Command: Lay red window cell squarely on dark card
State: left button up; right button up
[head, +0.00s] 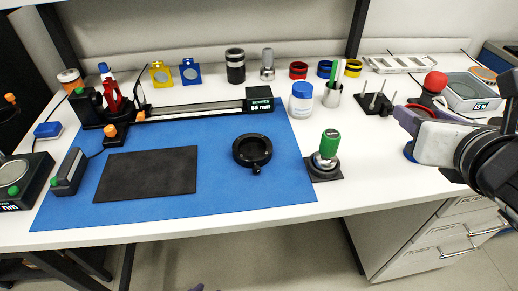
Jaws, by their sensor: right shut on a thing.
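The dark card (148,174) lies flat and bare on the blue mat. A black cell with a red band (298,71) stands at the back of the bench, left of a blue-banded one. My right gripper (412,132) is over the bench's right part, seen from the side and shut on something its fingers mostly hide. A reddish edge (421,108) shows behind the fingers; I cannot tell whether it is held. A small purple-grey tip at the bottom edge looks like my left gripper (196,288); its jaws are not visible.
A black ring mount (252,151) and a green-topped device (328,155) stand right of the card. A black rail (195,109) runs behind it. A dark peg stand (375,102) and a red-knobbed item (435,82) are near my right gripper. The bench front is clear there.

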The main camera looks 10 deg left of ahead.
aim_at(148, 171)
jog(key=z, duration=2.4)
jog(key=k, duration=1.95)
jog(key=u, duration=2.3)
jog(key=i, duration=0.55)
